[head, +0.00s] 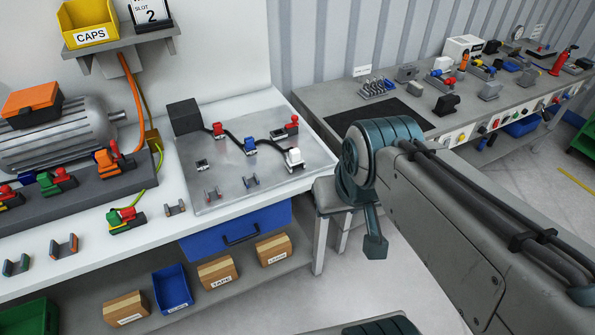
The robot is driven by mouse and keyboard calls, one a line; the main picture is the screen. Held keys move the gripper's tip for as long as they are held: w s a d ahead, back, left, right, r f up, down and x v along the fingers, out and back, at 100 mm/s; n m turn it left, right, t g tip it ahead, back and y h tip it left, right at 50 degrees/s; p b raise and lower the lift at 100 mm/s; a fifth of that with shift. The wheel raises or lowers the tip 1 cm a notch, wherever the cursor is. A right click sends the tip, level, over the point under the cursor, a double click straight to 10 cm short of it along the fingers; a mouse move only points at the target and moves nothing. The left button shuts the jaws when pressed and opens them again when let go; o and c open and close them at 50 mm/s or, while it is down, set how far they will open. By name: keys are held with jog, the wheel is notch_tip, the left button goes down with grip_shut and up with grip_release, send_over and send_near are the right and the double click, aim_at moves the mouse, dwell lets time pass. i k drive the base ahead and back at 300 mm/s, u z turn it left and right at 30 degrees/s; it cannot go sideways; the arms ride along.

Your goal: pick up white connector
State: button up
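The white connector (293,159) stands on the light grey board (225,198) on the white workbench, near the board's right side. A black cable runs to it from the left, past a red connector (217,130) and a blue connector (250,146). Another red connector (291,122) sits just behind it. My arm enters from the lower right and bends at a teal joint right of the board. A teal finger-like piece (375,245) hangs below that joint, apart from the white connector. The rest of my gripper is hidden or unclear, so its opening cannot be told.
A black box (184,116) stands at the board's back left corner. Small empty holders (213,193) sit on its front part. A grey motor (65,130) stands at left. A blue drawer (235,233) and cardboard boxes (273,248) are below. A second bench (340,97) stands behind.

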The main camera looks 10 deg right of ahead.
aim_at(295, 159)
jog(key=u, duration=0.4)
jog(key=k, duration=0.15)
jog(key=z, duration=1.25)
jog(key=i, duration=0.6)
jog(key=u, duration=0.55)
jog(key=i, duration=0.7)
jog(key=u, duration=0.8)
